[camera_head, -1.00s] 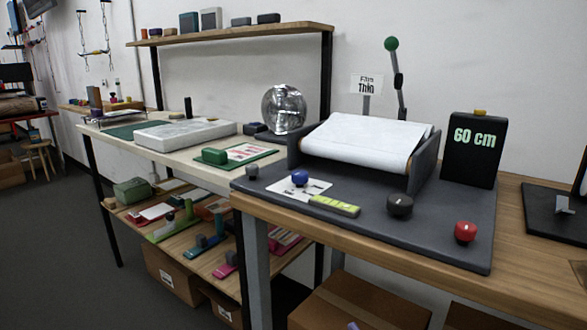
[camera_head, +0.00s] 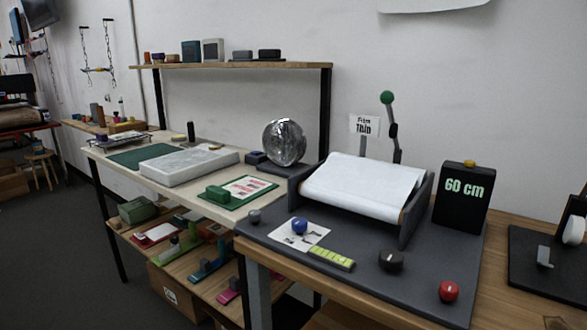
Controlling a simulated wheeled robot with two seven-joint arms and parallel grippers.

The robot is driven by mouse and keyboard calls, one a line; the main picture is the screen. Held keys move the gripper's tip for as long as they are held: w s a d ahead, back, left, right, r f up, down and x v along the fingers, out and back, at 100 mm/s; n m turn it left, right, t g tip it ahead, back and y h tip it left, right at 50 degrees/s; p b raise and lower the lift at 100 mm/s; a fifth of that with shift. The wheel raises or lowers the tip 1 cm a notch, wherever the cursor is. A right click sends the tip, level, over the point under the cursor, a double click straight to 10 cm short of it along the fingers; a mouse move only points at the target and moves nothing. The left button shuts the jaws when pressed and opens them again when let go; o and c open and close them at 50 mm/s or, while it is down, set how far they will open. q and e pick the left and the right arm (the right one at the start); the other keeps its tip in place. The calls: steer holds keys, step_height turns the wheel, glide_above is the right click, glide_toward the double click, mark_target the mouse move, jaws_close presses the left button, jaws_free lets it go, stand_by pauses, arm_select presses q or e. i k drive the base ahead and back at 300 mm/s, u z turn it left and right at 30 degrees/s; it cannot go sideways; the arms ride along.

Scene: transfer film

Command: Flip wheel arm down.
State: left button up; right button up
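A thin upright arm (camera_head: 397,151) with a green ball knob (camera_head: 387,97) at its top and a dark joint below stands behind the right side of a film or paper roll feeder (camera_head: 363,187). It points up, leaning slightly left. A sign reading "Film Thin" (camera_head: 364,125) stands just left of it. At the right edge a dark device (camera_head: 530,270) carries a white wheel (camera_head: 573,230), partly cut off by the frame. Neither of my grippers is in view.
A black "60 cm" box (camera_head: 461,198) stands right of the feeder.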

mark_target(386, 97)
steer(key=k, duration=0.5)
steer(key=z, duration=1.15)
steer(key=i, duration=0.9)
steer(key=u, duration=0.95)
